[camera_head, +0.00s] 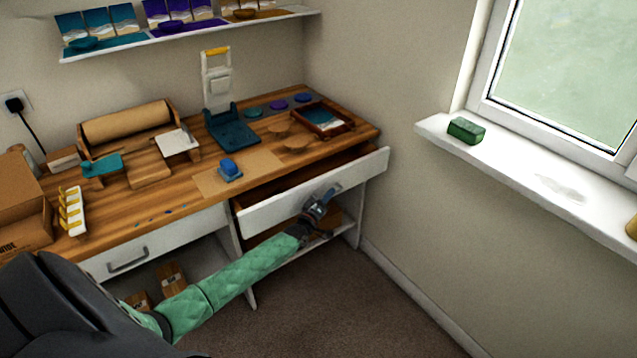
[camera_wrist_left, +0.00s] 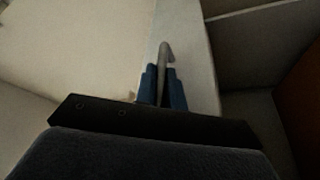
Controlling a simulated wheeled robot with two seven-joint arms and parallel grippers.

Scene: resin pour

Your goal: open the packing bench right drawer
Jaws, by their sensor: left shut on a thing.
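The right drawer (camera_head: 275,211) of the packing bench (camera_head: 225,160) has a white front and stands pulled out from the bench, with a dark gap showing behind its front. My left gripper (camera_head: 325,194) is at the right half of that front, on the end of my green-sleeved arm. In the left wrist view the blue fingers (camera_wrist_left: 163,88) are shut on the grey drawer handle (camera_wrist_left: 166,55), against the pale drawer front (camera_wrist_left: 197,60). In the head view the gripper mostly hides the handle. My right gripper is in neither view.
The left drawer (camera_head: 130,257) is shut, with a grey handle. The bench top holds a paper roll (camera_head: 125,123), a teal press (camera_head: 232,128), a tray (camera_head: 320,118) and a blue item (camera_head: 229,170). A window sill (camera_head: 530,175) is at right. Carpet in front of the right drawer is clear.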

